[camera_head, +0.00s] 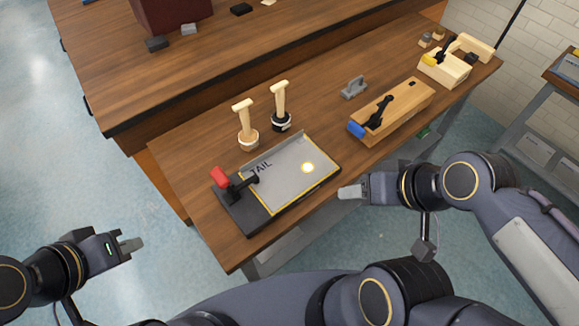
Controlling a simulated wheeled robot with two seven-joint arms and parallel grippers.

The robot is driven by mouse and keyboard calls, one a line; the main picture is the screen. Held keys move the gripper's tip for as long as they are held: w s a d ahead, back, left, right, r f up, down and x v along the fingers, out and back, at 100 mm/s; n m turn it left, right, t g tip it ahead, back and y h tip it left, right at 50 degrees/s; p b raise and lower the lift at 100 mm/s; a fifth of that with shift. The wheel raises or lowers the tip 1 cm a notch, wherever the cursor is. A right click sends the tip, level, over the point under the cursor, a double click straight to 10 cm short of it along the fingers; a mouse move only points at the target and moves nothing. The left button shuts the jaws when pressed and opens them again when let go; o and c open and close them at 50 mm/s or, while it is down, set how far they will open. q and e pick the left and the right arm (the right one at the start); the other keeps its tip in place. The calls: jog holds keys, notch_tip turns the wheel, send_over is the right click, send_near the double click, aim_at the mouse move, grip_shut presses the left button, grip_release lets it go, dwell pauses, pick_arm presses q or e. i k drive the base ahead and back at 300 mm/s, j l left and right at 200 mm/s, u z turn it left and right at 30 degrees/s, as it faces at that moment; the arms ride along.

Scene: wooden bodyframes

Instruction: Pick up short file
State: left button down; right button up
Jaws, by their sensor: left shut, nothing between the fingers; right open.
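I cannot clearly make out a short file. Two pale wooden T-shaped handles stand upright on the bench, the nearer handle (244,113) in a light round base and the farther handle (279,95) in a dark one; I cannot tell if either is a file. My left gripper (131,245) is shut and empty, over the floor to the left of the bench, well apart from the handles. My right gripper (350,192) is open and empty at the bench's front edge, just right of the grey plate. The gap between its fingers is hard to see from here.
A grey plate (290,180) with a yellow edge lies on a black base with a red-handled clamp (221,177). A wooden block with a black clamp and blue end (356,129), a small grey bracket (353,87) and a wooden box (445,69) stand farther right. The bench's left end is bare.

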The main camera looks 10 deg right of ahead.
aim_at(356, 86)
jog(key=i+l+u, duration=0.1)
jog(key=l+u, duration=0.25)
jog(key=l, duration=0.25)
jog(key=l+u, duration=0.3)
jog(key=l, duration=0.3)
jog(key=l+u, duration=0.35)
jog(key=l, duration=0.25)
jog(key=k, duration=0.05)
